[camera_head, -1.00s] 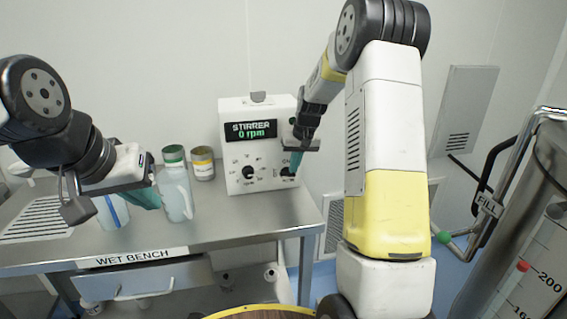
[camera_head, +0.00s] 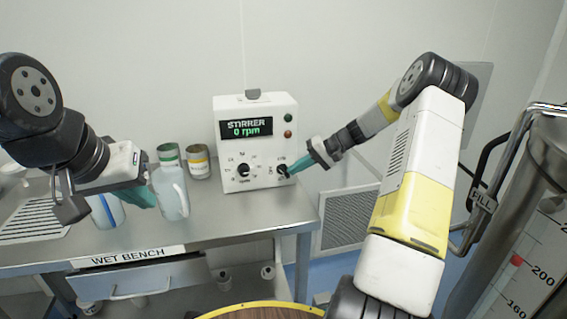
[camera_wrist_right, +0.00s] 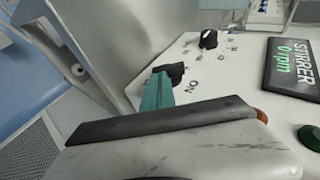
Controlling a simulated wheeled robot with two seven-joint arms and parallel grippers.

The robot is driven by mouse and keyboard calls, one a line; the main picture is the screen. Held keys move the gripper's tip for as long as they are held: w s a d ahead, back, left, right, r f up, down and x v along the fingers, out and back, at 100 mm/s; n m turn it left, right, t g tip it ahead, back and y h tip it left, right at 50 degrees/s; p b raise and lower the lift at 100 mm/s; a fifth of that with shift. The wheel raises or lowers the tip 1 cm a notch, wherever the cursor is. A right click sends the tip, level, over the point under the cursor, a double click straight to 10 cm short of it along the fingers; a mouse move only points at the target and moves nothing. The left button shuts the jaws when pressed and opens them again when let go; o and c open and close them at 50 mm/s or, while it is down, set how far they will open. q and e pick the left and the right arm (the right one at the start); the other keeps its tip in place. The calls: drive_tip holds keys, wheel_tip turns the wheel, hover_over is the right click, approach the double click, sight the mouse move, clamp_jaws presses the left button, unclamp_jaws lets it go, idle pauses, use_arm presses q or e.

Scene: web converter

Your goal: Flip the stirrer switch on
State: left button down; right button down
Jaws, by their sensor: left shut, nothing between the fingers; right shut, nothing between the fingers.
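The white stirrer box (camera_head: 222,150) stands at the back of the wet bench, and its display (camera_head: 246,129) reads "STIRRER 0 rpm". The black stirrer switch (camera_head: 282,172) is at the lower right of its front, beside a round black knob (camera_head: 243,171). My right gripper (camera_head: 292,168) is shut and empty, its teal fingertips at the switch. In the right wrist view the teal fingers (camera_wrist_right: 157,92) reach the switch (camera_wrist_right: 173,71), near the "ON" label; whether they touch it I cannot tell. My left gripper (camera_head: 145,197) is shut and empty, over the left of the bench.
A bottle (camera_head: 105,211) stands further left. A steel tank (camera_head: 535,230) is at the right.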

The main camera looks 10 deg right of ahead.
drive_tip(key=f+y, duration=0.1)
drive_tip(key=y, duration=0.2)
drive_tip(key=shift+d+f+m+t+y, duration=0.15)
drive_tip(key=shift+f+m+t+y, duration=0.15)
drive_tip(key=shift+f+m, duration=0.1)
drive_tip(key=shift+f+y, duration=0.25)
drive_tip(key=shift+y, duration=0.55)
drive_tip(key=shift+r, duration=0.1)
